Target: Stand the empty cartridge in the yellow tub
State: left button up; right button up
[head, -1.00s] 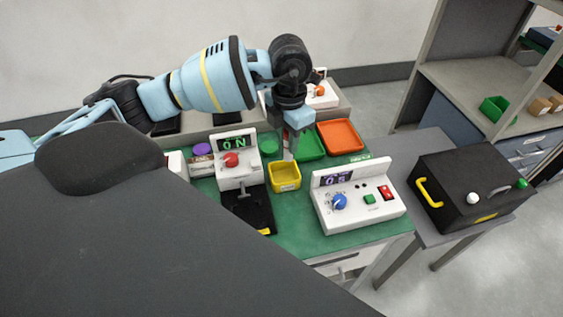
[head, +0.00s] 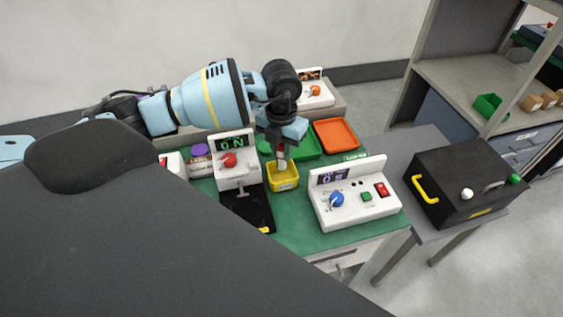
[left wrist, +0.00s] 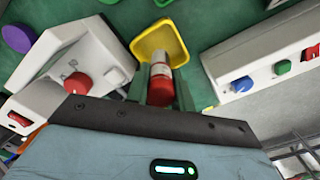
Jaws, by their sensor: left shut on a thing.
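The yellow tub (head: 283,184) stands on the green bench mat between two white control boxes; it also shows in the left wrist view (left wrist: 180,40). My left gripper (head: 281,157) is over the tub, pointing down, and is shut on the red and white cartridge (left wrist: 160,69). The cartridge is upright between the fingers, at the tub's opening. I cannot tell whether its lower end touches the tub floor. The fingers hide part of its sides. My right gripper is not in view.
A white box (head: 236,177) with a red knob stands left of the tub, and one with a blue knob (head: 352,205) right of it. A green tray (head: 308,143) and an orange tray (head: 336,135) lie behind. A black case (head: 455,190) sits further right.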

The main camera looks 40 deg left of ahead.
aim_at(281, 163)
pick_arm(q)
jog(key=shift+f, duration=2.45)
jog(key=shift+f, duration=0.2)
jog(key=o, duration=1)
notch_tip(281, 163, up, 12)
jog(key=shift+r, duration=0.2)
